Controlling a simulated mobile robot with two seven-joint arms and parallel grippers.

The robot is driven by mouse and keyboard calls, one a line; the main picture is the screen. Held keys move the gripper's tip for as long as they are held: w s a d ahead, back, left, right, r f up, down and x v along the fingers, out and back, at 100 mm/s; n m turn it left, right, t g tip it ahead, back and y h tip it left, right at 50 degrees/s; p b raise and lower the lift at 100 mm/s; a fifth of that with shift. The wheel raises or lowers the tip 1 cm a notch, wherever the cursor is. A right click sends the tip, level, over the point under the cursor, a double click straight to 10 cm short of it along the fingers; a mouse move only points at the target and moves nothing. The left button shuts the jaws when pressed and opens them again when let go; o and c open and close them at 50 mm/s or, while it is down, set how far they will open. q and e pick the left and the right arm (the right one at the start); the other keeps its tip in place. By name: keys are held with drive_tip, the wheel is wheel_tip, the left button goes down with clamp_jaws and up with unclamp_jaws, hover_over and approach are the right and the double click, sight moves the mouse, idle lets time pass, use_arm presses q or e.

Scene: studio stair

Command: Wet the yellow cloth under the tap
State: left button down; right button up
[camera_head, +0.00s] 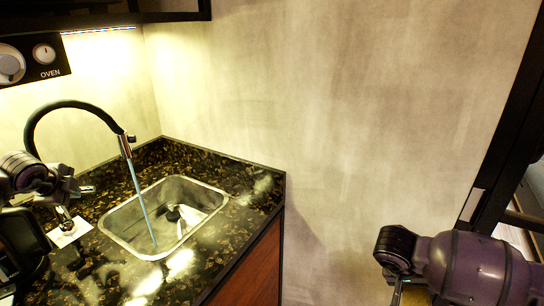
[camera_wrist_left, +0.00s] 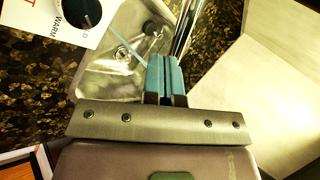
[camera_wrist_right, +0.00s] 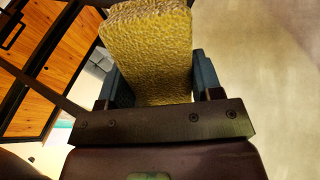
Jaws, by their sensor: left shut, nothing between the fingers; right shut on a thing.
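The black tap (camera_head: 75,104) arches over the steel sink (camera_head: 112,232), and a thin bluish stream of water (camera_head: 140,195) runs from its spout into the basin. My left gripper (camera_head: 86,190) is shut and empty, left of the stream and above the counter; its closed fingers (camera_wrist_left: 165,75) show in the left wrist view. The yellow cloth (camera_wrist_right: 150,45), a thick, rough-textured piece, stands between the fingers of my right gripper (camera_wrist_right: 152,90), which is shut on it. In the head view my right gripper (camera_head: 400,285) is at the lower right, far from the sink; the cloth is mostly out of frame there.
A white plate (camera_head: 72,232) lies left of the sink; in the left wrist view it carries a black knob (camera_wrist_left: 82,12) marked WARM. The dark speckled counter (camera_head: 225,172) ends at its right edge, above a wooden cabinet front (camera_head: 250,270). Bare wall (camera_head: 350,120) stands behind.

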sight(82, 188)
use_arm(q)
drive_tip(key=shift+w+a+f, duration=0.1)
drive_tip(key=shift+w+f, duration=0.05)
drive_tip(key=shift+w, duration=0.4)
use_arm(e)
drive_tip(key=shift+s+f+b, duration=0.1)
drive_tip(key=shift+f+b, duration=0.35)
drive_tip(key=shift+f, duration=0.65)
use_arm(q)
drive_tip(key=shift+w+f, duration=0.1)
drive_tip(key=shift+w, duration=0.85)
use_arm(e)
drive_tip(key=shift+r, duration=0.15)
